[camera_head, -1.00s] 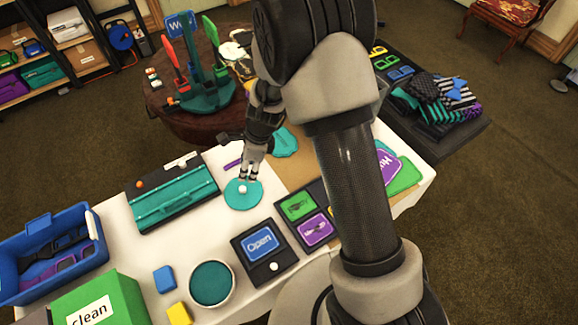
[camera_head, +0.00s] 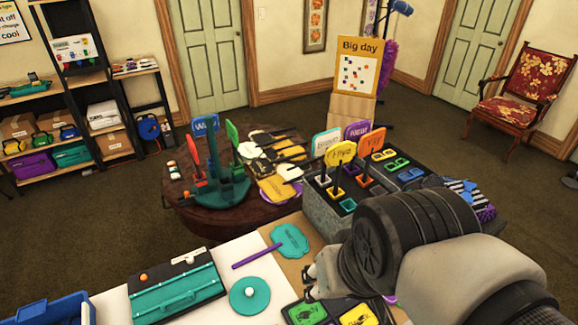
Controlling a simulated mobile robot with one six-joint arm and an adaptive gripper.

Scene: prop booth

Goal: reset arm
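My arm is folded at the lower right of the head view, over the right part of the white table (camera_head: 110,305). What looks like the end of my gripper (camera_head: 318,274) shows as small pale grey parts at the left of the dark arm joint. Most of it is hidden behind the arm, so its opening cannot be made out. No object shows in it. A round teal disc (camera_head: 236,305) with a small white knob or ball (camera_head: 249,292) lies on the table, left of the gripper and apart from it.
A teal paddle sign (camera_head: 291,239) lies behind the disc. A black-and-teal case (camera_head: 178,292) is at left, a blue bin (camera_head: 45,312) at far left. Upright signs (camera_head: 341,153) stand in a holder behind my arm. A round brown table (camera_head: 205,222) holds more props. Open carpet surrounds it.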

